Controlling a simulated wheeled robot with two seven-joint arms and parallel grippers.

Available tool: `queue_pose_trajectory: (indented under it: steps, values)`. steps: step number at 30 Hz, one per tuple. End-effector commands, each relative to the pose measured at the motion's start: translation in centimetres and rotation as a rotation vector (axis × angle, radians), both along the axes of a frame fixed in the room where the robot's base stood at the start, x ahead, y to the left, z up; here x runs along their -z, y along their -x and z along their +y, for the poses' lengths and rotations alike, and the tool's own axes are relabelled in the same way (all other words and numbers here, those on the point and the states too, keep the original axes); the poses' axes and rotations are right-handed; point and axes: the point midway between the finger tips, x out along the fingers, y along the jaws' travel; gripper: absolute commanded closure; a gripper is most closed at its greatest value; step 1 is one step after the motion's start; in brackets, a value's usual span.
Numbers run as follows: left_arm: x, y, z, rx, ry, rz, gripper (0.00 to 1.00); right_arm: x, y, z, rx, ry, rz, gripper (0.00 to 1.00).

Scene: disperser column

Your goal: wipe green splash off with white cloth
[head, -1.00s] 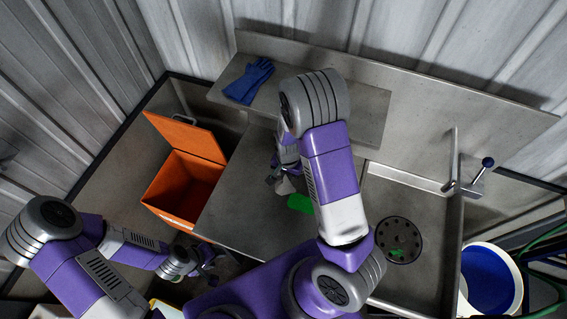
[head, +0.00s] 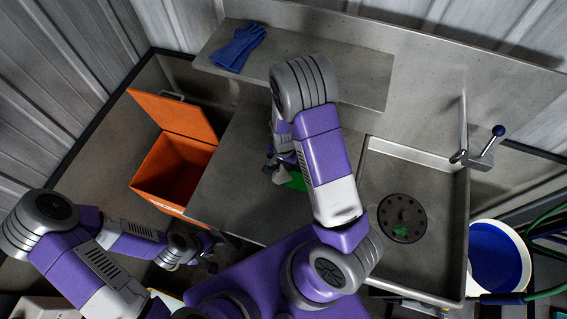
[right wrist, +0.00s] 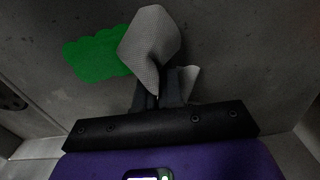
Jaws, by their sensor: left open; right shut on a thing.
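The green splash (right wrist: 97,56) lies flat on the steel counter, and part of it shows in the head view (head: 296,181), where my right arm covers the rest. My right gripper (right wrist: 160,92) is shut on the white cloth (right wrist: 150,42), which looks light grey and crumpled. In the right wrist view the cloth overlaps one end of the splash; I cannot tell whether it touches the counter. In the head view the cloth (head: 281,173) is a small pale patch beside the splash. My left gripper (head: 207,248) is open and empty at the lower left, away from the counter.
An orange bin (head: 168,176) with its lid open stands left of the counter (head: 240,190). Blue gloves (head: 239,48) lie on the back shelf. A sink (head: 375,255) with a drain and green bit, a tap (head: 465,130) and a blue-white bucket (head: 498,260) are at right.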

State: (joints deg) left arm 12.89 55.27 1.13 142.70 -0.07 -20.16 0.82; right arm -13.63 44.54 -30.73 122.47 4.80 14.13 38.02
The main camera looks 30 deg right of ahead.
Motion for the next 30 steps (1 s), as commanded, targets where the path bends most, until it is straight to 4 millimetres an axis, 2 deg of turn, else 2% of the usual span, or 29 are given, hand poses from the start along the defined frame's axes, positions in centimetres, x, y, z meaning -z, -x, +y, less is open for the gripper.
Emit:
queue_pose_trajectory:
  steps: [2, 3, 15, 18, 30]
  values:
    - [-0.1, -0.02, 0.0, 0.0, 0.0, 0.0, 0.57, -0.11, -0.01, 0.0, 0.0, 0.0, 0.0, 1.0]
    - [-0.11, -0.01, 0.0, 0.0, 0.0, 0.0, 0.57, -0.11, -0.01, 0.0, 0.0, 0.0, 0.0, 0.88]
    - [-0.1, -0.02, 0.0, 0.0, 0.0, 0.0, 0.57, -0.11, -0.01, -0.01, 0.0, 0.0, 0.0, 0.27]
    - [-0.09, -0.02, -0.01, 0.0, 0.0, 0.0, 0.57, -0.11, -0.01, -0.01, 0.0, 0.0, 0.0, 0.15]
    - [0.23, -0.01, 0.0, 0.0, 0.0, 0.0, 0.57, 0.27, 0.01, -0.01, 0.0, 0.0, 0.0, 0.15]
